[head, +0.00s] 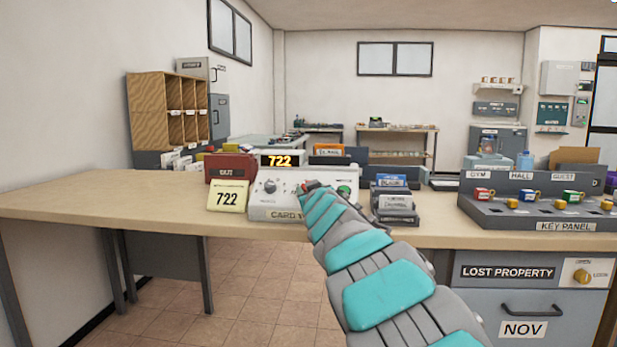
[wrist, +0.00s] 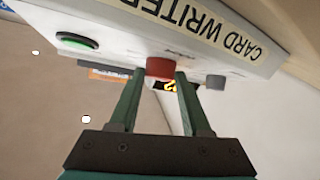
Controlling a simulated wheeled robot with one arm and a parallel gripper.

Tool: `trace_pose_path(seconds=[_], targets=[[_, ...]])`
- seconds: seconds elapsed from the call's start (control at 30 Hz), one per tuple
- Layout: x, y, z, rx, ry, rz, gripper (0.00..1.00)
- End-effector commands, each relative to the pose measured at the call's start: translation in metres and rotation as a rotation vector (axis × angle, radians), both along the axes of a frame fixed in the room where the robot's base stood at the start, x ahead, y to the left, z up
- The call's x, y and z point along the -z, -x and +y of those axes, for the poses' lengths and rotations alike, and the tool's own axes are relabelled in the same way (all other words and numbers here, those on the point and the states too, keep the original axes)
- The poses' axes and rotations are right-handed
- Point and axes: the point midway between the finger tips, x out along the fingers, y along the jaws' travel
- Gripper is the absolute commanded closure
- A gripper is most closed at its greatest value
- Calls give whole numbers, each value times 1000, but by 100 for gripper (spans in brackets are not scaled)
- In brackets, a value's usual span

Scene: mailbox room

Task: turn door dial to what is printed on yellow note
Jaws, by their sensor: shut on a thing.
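A yellow note (head: 228,198) reading 722 stands at the left of the card writer (head: 285,213) on the counter. A lit display (head: 280,160) behind the card writer also reads 722. The card writer has a round dial (head: 270,186) on its left and a green button (head: 344,190) on its right. My gripper (wrist: 162,74) is shut on a red part (wrist: 160,66) on the card writer's face, between the green button (wrist: 77,40) and a small grey knob (wrist: 216,82).
On the counter (head: 90,195), a red box (head: 231,167) stands behind the note and a card tray (head: 395,205) stands right of the card writer. The key panel (head: 540,210) is farther right, above a drawer unit with its own yellow dial (head: 582,275). The counter's left is clear.

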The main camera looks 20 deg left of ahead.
Motion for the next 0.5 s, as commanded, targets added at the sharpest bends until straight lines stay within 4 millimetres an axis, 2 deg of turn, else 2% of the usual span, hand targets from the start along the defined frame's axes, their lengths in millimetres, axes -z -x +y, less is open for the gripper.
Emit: trace_pose_path(seconds=[0.5], targets=[[-1,-1,-1,-38,25,-8,100]])
